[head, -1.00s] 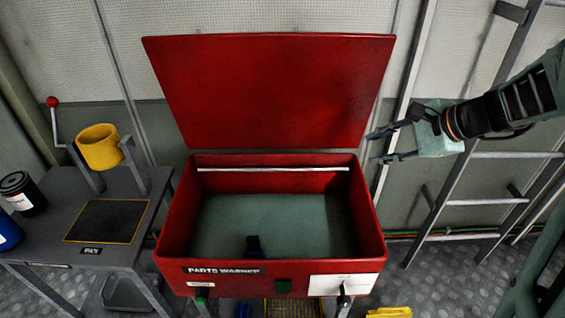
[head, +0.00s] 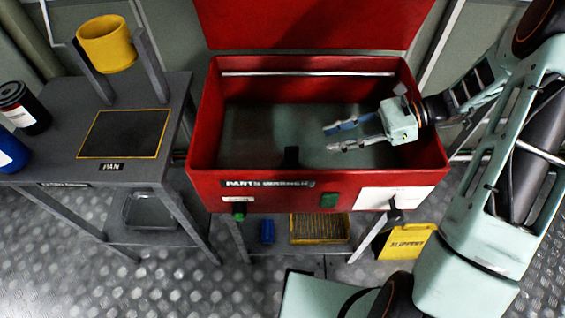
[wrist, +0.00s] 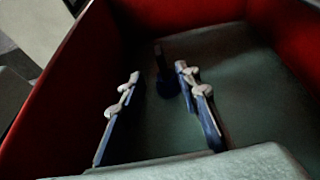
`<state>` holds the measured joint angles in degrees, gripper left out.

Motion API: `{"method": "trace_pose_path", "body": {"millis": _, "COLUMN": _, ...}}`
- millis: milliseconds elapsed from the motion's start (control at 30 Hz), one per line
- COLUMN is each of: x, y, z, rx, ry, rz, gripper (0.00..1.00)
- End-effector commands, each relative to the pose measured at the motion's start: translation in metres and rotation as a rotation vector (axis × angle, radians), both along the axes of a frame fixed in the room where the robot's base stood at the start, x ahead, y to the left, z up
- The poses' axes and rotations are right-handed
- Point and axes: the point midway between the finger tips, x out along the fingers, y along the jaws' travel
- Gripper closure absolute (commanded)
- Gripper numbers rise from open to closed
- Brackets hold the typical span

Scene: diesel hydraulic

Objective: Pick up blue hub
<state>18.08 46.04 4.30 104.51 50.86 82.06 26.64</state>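A small dark blue part (head: 291,157), which looks like the hub, stands on the floor of the red parts washer (head: 205,130) near its front wall. In the wrist view the same dark blue part (wrist: 167,86) shows beyond and between the fingertips, nearer the right one; its shape is dim. My gripper (head: 330,139) is inside the open washer tub, to the right of the part and apart from it. Its two fingers are spread, with nothing between them.
The tub's red walls surround my gripper, and a metal rod (head: 300,73) runs along the back. A bench with a yellow cup (head: 106,43) stands left. Below the washer are a small blue object (head: 267,231), a tray (head: 320,229) and a yellow sign (head: 407,242).

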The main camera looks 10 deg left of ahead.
Motion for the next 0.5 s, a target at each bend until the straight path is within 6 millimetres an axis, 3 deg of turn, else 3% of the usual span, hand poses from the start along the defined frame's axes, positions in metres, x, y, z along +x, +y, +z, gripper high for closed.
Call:
{"method": "trace_pose_path", "body": {"millis": 300, "x": -0.014, "y": 0.045, "z": -0.02, "rx": 0.004, "ry": 0.006, "rz": 0.003, "gripper": 0.7}}
{"method": "trace_pose_path", "body": {"millis": 500, "x": -0.018, "y": 0.06, "z": -0.026, "rx": 0.003, "ry": 0.004, "rz": 0.001, "gripper": 0.7}}
